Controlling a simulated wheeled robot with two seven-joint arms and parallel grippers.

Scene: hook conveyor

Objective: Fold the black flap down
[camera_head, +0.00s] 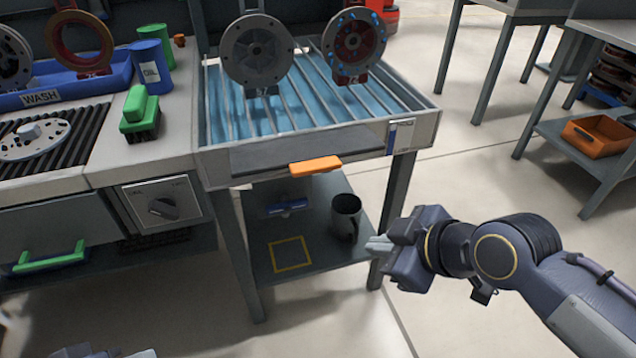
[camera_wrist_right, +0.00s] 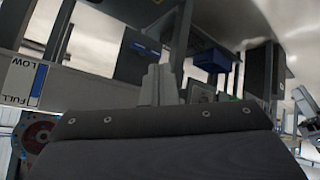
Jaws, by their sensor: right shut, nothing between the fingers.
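The black flap (camera_head: 300,148) is a dark grey panel along the front of the hook conveyor's slatted table. An orange handle (camera_head: 315,166) sits at its front edge, toward the right. I cannot tell its exact tilt. My right gripper (camera_head: 374,246) is shut and empty, below and to the right of the flap and apart from it, near the table's right front leg. Its closed fingers (camera_wrist_right: 161,84) also show in the right wrist view. Only a small part of my left gripper (camera_head: 140,354) shows at the bottom edge; its jaws are unclear.
A dark mug (camera_head: 346,216) and a yellow square outline (camera_head: 291,254) are on the lower shelf (camera_head: 325,188). Two wheel-like parts (camera_head: 257,50) stand over the slats. A wash counter (camera_head: 175,140) adjoins on the left. Open floor (camera_head: 480,170) lies to the right.

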